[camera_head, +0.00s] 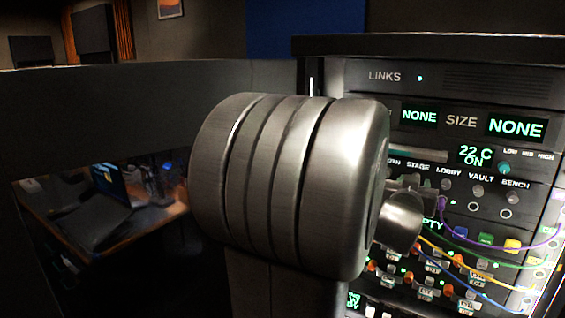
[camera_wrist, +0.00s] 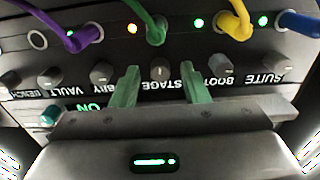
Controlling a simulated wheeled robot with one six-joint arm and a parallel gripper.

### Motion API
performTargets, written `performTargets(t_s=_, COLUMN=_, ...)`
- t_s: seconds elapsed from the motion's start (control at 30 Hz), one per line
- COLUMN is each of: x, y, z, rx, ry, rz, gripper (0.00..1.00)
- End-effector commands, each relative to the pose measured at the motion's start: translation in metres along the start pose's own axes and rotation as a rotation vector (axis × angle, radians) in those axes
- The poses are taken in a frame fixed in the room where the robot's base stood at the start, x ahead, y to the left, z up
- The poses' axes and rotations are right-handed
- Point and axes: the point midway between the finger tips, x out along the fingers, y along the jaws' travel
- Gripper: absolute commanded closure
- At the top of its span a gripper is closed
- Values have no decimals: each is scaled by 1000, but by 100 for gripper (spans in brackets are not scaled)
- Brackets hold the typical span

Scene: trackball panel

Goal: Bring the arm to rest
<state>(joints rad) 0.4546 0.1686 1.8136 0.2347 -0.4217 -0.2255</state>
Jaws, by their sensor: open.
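My arm's large grey metal joint (camera_head: 300,185) fills the middle of the head view, and a smaller metal part of my arm (camera_head: 400,220) shows at its right, close in front of the panel. My gripper's fingers are hidden in the head view. In the wrist view my gripper (camera_wrist: 159,76) is open, its two green fingers apart with nothing held. The fingers point at the panel's row of knobs, seen upside down. One dark knob (camera_wrist: 159,71) near the STAGE label shows between the fingertips; I cannot tell whether they touch it.
The rack panel (camera_head: 460,95) stands at the right with lit displays and several knobs. A desk with a laptop (camera_head: 108,190) is at the left.

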Motion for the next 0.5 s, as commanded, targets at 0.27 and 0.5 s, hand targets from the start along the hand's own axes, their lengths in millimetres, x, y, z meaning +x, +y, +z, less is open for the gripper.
performTargets(t_s=0.27, x=0, y=-1, z=-2, rx=212, ry=-1, rz=0, gripper=59)
performTargets(t_s=0.5, x=0, y=-1, z=-2, rx=391, ry=-2, rz=0, gripper=59)
